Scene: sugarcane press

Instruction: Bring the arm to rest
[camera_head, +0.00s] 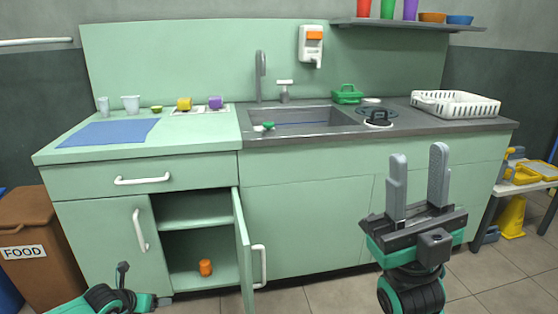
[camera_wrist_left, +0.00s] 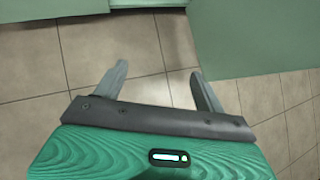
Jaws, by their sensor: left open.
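My right gripper (camera_head: 418,158) stands upright in front of the sink cabinet, its two grey fingers apart with nothing between them. My left arm (camera_head: 108,300) shows only in part at the lower left of the head view, low in front of the cabinet; its fingers cannot be made out there. In the left wrist view my left gripper (camera_wrist_left: 158,72) is open and empty, its fingers over the tiled floor with green cabinet panels close beyond. No sugarcane press can be made out.
A lower cabinet door (camera_head: 243,255) stands open, with an orange jar (camera_head: 205,267) inside. A brown food bin (camera_head: 38,240) is at the left. A side table (camera_head: 520,180) with yellow items stands at the right. The counter holds cups, a blue mat (camera_head: 108,132) and a white rack (camera_head: 455,104).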

